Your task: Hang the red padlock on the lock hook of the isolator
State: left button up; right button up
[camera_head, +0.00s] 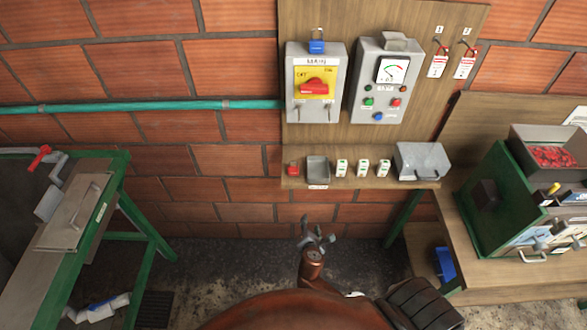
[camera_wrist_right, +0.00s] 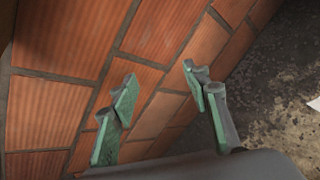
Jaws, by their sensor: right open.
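The red padlock (camera_head: 293,167) stands at the left end of a small wooden shelf below the isolator. The isolator (camera_head: 302,61) is a grey box on the wooden wall board, marked MAIN, with a red rotary handle (camera_head: 314,87) on a yellow plate. Small grey metal parts hang low on its front; I cannot tell which is the lock hook. My right gripper (camera_head: 317,236) is open and empty, below the shelf and apart from the padlock. In the right wrist view its spread green-grey fingers (camera_wrist_right: 160,105) face the brick wall and floor. My left gripper is out of view.
A blue padlock (camera_head: 317,46) is at the isolator's top. The shelf (camera_head: 350,183) also holds a grey tray (camera_head: 318,170), several small white tagged items and a grey box (camera_head: 422,161). A green-framed bench (camera_head: 120,190) stands left, a green machine (camera_head: 490,200) right.

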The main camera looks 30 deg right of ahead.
jog(key=w+r+n+t+h, duration=0.1)
jog(key=r, duration=0.5)
jog(key=w+r+n+t+h, duration=0.1)
jog(key=r, duration=0.5)
jog(key=r+n+t, duration=0.1)
jog(key=r, duration=0.6)
jog(key=shift+w+n+h+p, duration=0.3)
jog(key=shift+w+h, duration=0.1)
jog(key=n+t, duration=0.3)
jog(key=n, duration=0.3)
send_near(293, 168)
notch_tip(293, 168, up, 2)
jog(key=d, duration=0.1)
jog(key=x, duration=0.8)
jog(key=shift+w+a+f+p, duration=0.15)
jog(key=shift+w+a+p, duration=0.1)
jog(key=shift+a+p, duration=0.15)
jog(key=shift+s, duration=0.1)
jog(key=shift+c, duration=0.2)
grip_shut()
